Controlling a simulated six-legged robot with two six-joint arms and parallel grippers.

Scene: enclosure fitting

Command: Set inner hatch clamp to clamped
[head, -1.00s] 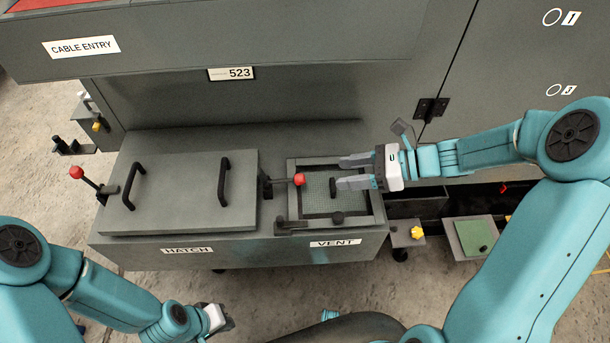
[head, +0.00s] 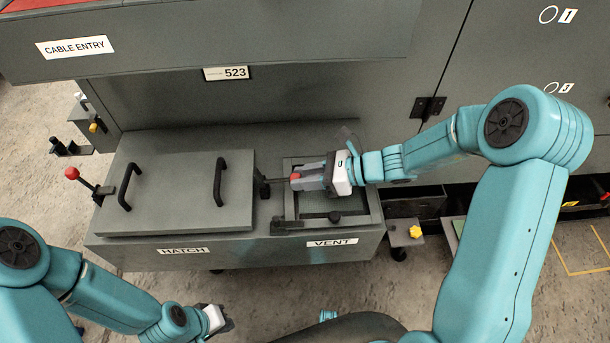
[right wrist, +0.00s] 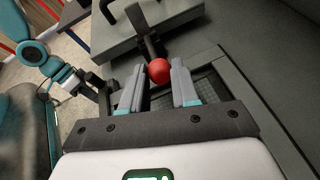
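The inner hatch clamp (head: 276,181) stands at the hatch's right edge, its lever pointing right over the vent and ending in a red ball. The red ball (right wrist: 159,71) shows in the right wrist view between the fingertips, with small gaps beside it. My right gripper (head: 308,175) is open around the ball, reaching in from the right. The hatch lid (head: 180,190) lies flat on its box with two black handles. My left gripper (head: 222,320) is low in the head view, away from the hatch; its fingers are too unclear to read.
An outer clamp with a red ball (head: 72,173) stands at the hatch's left edge, its lever tilted up and left. The vent (head: 330,230) with a mesh and dark knobs lies under my right gripper. The cabinet wall (head: 300,110) rises behind.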

